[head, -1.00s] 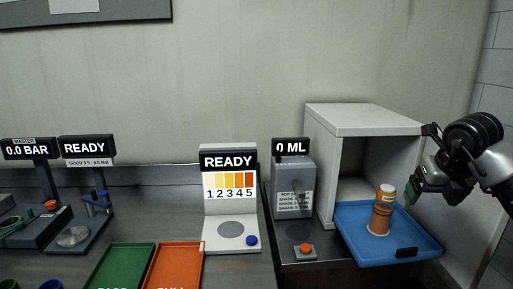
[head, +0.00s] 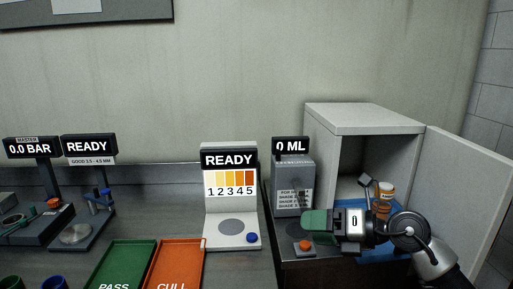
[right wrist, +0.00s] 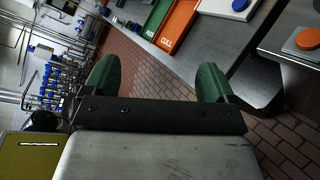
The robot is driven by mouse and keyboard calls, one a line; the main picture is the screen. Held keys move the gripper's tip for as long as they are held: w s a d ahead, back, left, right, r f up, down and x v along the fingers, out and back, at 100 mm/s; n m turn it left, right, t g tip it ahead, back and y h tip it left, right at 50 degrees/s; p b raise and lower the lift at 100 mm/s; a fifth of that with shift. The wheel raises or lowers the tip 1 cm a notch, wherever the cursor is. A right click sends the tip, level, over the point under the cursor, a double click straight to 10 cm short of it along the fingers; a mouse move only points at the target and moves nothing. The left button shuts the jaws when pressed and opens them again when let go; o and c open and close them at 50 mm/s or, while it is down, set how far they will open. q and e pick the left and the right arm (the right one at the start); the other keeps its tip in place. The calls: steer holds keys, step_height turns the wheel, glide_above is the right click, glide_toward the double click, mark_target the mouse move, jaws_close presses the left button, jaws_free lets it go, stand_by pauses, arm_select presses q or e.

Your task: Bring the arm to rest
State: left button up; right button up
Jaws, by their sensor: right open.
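My right gripper (head: 318,222) is in front of the open white cabinet in the head view, its green fingertips pointing left near the dispenser's orange button. In the right wrist view its two green fingers (right wrist: 158,82) stand wide apart with nothing between them. My right arm hides much of the blue tray (head: 372,257) at the cabinet's mouth. An orange container with a white band (head: 386,191) shows behind the gripper, over the tray. My left gripper is not in view.
The white cabinet (head: 365,117) has its door (head: 467,190) open to the right. The grey dispenser (head: 293,185) reads 0 ML. A READY colour-scale station (head: 229,232), a green PASS tray (head: 122,263) and an orange CULL tray (head: 174,263) stand left. Brick floor (right wrist: 160,65) lies below the gripper.

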steer(key=s+a+r+m+t+y, duration=0.2)
steer(key=s+a+m+t+y, duration=0.1)
steer(key=m+t+y, duration=0.15)
steer(key=s+d+f+m+t+h, duration=0.2)
steer(key=s+d+f+m+h, duration=0.2)
steer(key=d+f+m+h, duration=0.8)
steer(key=s+d+f+m+t+h, duration=0.1)
steer(key=s+f+m+t+h, duration=0.45)
steer(key=m, duration=1.25)
steer(key=s+a+f+m+g, duration=0.1)
steer(key=s+f+g, duration=0.55)
steer(key=s, duration=0.25)
steer(key=s+a+f+m+g, duration=0.1)
steer(key=s+f+g, duration=0.5)
steer(key=s+g, duration=0.25)
step_height(320, 180, down, 24)
steer(key=s+d+f+g, duration=0.1)
steer(key=s+d+f, duration=0.2)
steer(key=s+f, duration=1.4)
steer(key=shift+s+f+g+h, duration=0.15)
steer(key=shift+f+g+h, duration=0.25)
steer(key=shift+f, duration=0.4)
